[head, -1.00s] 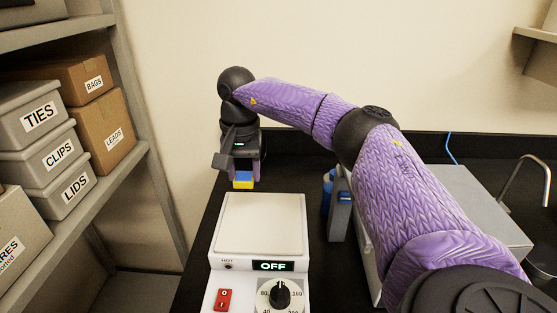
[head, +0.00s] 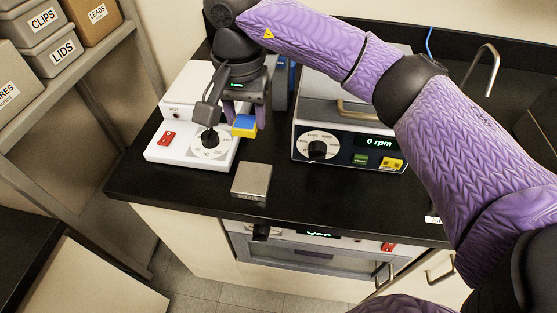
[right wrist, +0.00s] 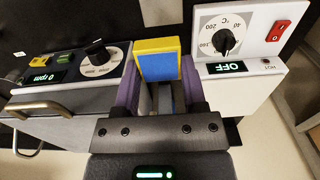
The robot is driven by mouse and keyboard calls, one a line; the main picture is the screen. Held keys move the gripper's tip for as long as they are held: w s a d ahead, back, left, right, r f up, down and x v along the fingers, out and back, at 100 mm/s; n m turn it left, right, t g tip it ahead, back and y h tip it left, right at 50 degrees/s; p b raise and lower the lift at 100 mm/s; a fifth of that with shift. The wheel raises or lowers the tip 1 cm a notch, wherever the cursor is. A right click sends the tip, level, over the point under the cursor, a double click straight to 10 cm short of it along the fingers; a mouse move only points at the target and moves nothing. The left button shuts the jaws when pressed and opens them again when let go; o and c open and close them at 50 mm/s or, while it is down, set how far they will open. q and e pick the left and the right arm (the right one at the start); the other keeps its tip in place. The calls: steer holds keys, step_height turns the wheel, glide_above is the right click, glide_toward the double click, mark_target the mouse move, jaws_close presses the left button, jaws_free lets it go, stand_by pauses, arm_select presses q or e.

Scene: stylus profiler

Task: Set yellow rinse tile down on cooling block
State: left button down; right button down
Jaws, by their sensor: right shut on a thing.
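The yellow rinse tile (head: 244,125), yellow with a blue face, is held between the purple fingers of my right gripper (head: 244,111). In the right wrist view the tile (right wrist: 158,60) stands out past the fingertips of the right gripper (right wrist: 160,88). A small grey metal block (head: 251,180), which I take as the cooling block, lies on the black bench near its front edge. The tile is in the air, apart from the block, above and behind it in the head view. The block's top is bare. My left gripper is not in view.
A white hotplate (head: 178,145) with a dial and red switch stands left of the gripper; its display (right wrist: 226,67) reads OFF. A centrifuge-like box (head: 335,148) reading 0 rpm stands right. The bench (head: 200,183) beside the block is clear.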

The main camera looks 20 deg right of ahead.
mark_target(253, 176)
steer(key=f+b, duration=0.2)
steer(key=f, duration=1.2)
steer(key=shift+w, duration=0.2)
steer(key=shift+f, duration=0.2)
steer(key=shift+c, duration=0.7)
jaws_free()
steer(key=shift+r, duration=0.25)
step_height(253, 176, up, 12)
steer(key=shift+p, duration=1)
